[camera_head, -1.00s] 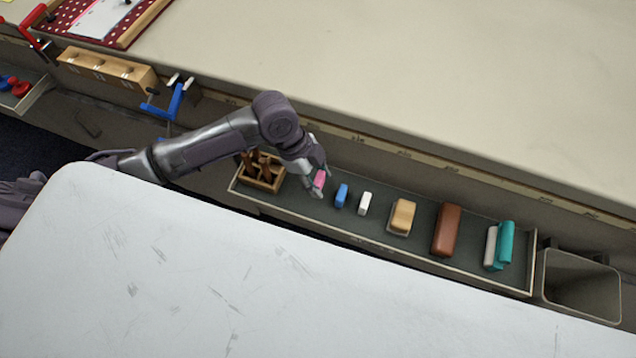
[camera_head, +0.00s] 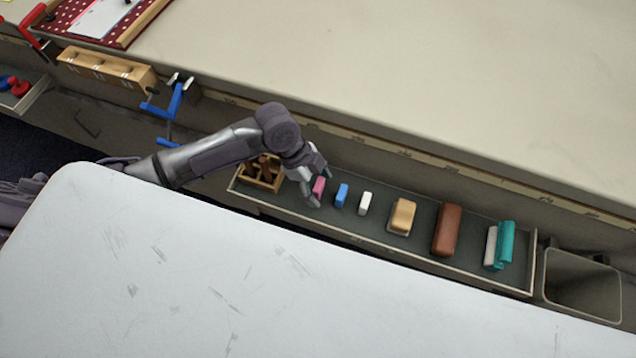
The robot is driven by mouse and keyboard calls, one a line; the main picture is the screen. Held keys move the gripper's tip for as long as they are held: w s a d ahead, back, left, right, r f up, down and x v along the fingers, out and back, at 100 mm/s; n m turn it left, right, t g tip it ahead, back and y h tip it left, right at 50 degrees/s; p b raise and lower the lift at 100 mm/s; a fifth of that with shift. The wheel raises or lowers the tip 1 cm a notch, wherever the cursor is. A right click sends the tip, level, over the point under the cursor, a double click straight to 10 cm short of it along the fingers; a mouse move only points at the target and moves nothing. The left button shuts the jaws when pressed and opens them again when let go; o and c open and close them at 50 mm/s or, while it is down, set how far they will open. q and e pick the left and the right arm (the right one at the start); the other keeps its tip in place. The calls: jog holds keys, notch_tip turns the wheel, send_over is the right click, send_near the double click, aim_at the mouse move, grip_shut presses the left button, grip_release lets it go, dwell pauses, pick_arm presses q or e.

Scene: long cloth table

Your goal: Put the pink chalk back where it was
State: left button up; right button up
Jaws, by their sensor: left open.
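The pink chalk (camera_head: 318,187) stands in the long dark tray (camera_head: 375,223), at the left end of a row, just left of the blue chalk (camera_head: 341,194). The white chalk (camera_head: 365,203) stands to the right of the blue one. My left gripper (camera_head: 318,187) is open around or right beside the pink chalk, with its fingers spread on the near and far sides. Whether a finger touches the chalk I cannot tell. My right gripper is not in view.
A wooden box with brown pieces (camera_head: 262,172) fills the tray's left end. Further right stand a tan block (camera_head: 401,216), a brown block (camera_head: 446,229) and a teal piece (camera_head: 505,243). A grey bin (camera_head: 581,285) is beyond. The white board (camera_head: 200,270) borders the tray in front.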

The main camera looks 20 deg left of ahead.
pick_arm(q)
jog(key=v, duration=1.2)
jog(key=shift+r+p, duration=0.2)
jog(key=shift+p, duration=0.1)
jog(key=shift+d, duration=0.1)
